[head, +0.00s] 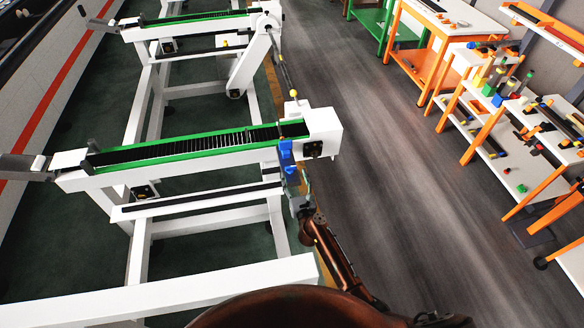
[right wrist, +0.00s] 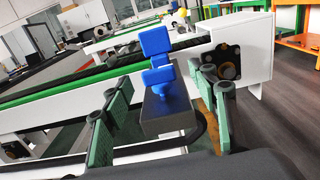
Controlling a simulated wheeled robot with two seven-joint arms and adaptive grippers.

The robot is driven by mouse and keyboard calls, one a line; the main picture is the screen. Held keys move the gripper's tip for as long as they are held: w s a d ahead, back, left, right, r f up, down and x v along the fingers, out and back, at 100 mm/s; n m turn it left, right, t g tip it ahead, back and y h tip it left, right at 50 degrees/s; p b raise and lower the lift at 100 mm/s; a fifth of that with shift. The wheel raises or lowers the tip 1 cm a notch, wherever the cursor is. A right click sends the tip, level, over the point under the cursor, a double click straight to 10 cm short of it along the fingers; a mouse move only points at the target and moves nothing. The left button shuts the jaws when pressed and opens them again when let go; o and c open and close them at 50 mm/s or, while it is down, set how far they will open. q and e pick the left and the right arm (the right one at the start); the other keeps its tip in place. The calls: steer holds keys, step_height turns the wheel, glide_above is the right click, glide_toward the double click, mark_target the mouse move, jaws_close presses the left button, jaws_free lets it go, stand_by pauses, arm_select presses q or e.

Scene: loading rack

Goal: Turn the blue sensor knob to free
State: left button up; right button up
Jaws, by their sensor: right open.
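The blue sensor knob (head: 286,150) is at the right end of the nearer conveyor rack, beside its white end block. In the right wrist view the blue knob (right wrist: 156,41) stands upright above a second blue part (right wrist: 159,77) and a dark grey box (right wrist: 167,110). My right gripper (head: 297,203) is just below the knob in the head view. In the right wrist view its green fingers (right wrist: 160,105) are apart, with the grey box and lower blue part appearing between them. I see no grip on the knob; contact cannot be told. My left gripper is not in view.
The nearer white rack (head: 90,181) has a green-edged roller track. A second rack (head: 140,33) stands behind it, with a jointed white arm (head: 252,62) hanging at its right end. Orange-legged tables (head: 470,150) with parts stand at the right. The grey floor (head: 400,200) between is clear.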

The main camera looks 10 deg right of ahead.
mark_target(291, 168)
steer(key=w+b, duration=0.1)
steer(key=w, duration=0.3)
steer(key=shift+w+a+f, duration=0.1)
steer(key=shift+f, duration=0.05)
steer(key=shift+w+a, duration=0.2)
steer(key=shift+w, duration=0.1)
steer(key=shift+w+a, duration=0.3)
steer(key=shift+w, duration=0.05)
steer(key=shift+w+r, duration=0.1)
steer(key=shift+r, duration=0.1)
steer(key=shift+d, duration=0.25)
steer(key=shift+c, duration=1.4)
steer(key=shift+d+f, duration=0.1)
steer(key=shift+d, duration=0.15)
steer(key=c, duration=0.9)
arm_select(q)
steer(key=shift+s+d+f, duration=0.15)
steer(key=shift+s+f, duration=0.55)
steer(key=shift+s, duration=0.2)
arm_select(e)
steer(key=shift+a, duration=0.1)
